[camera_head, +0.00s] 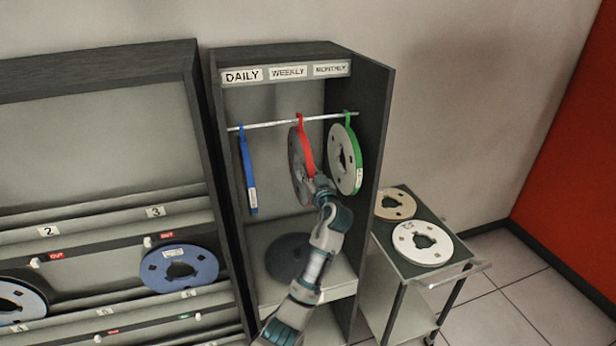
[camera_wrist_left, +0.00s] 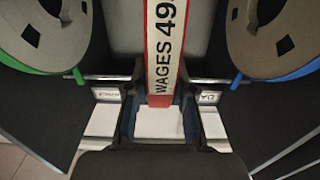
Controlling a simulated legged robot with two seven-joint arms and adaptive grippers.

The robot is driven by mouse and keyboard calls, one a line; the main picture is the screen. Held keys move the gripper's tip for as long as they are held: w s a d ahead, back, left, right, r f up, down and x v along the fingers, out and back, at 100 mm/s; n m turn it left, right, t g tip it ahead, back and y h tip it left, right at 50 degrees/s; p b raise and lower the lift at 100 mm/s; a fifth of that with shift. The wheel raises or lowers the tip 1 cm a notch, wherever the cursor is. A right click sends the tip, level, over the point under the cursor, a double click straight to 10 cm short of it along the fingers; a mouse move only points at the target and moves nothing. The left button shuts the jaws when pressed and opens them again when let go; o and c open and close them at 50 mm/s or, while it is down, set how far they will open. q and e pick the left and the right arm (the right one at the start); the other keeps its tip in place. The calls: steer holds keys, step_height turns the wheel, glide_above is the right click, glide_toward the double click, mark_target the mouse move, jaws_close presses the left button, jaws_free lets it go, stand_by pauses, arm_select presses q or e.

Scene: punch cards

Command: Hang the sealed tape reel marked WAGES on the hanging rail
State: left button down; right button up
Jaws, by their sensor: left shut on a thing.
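The red-rimmed tape reel (camera_head: 297,165) is upright in the cabinet, between the blue and green reels. Its red hook (camera_head: 299,119) is at the hanging rail (camera_head: 270,123) and looks to be over it, though the exact contact is too small to tell. In the left wrist view, its edge label (camera_wrist_left: 163,50) reads WAGES 49, with the rest cut off. My left gripper (camera_head: 318,184) is shut on this reel's edge, at its lower right in the head view. In the wrist view the reel's edge lies between the fingers. My right gripper is not in view.
The blue reel (camera_head: 249,175) and green reel (camera_head: 345,160) hang close on either side. DAILY, WEEKLY and MONTHLY signs (camera_head: 287,72) are above. A dark reel (camera_head: 289,257) lies on the cabinet shelf. A trolley (camera_head: 410,270) with two reels stands right; a slanted rack stands left.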

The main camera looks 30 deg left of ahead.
arm_select(q)
steer(key=v, duration=1.8)
steer(key=shift+s+d+r+b, duration=0.15)
steer(key=shift+s+d+b, duration=0.1)
steer(key=shift+b, duration=0.15)
stand_by(0.3)
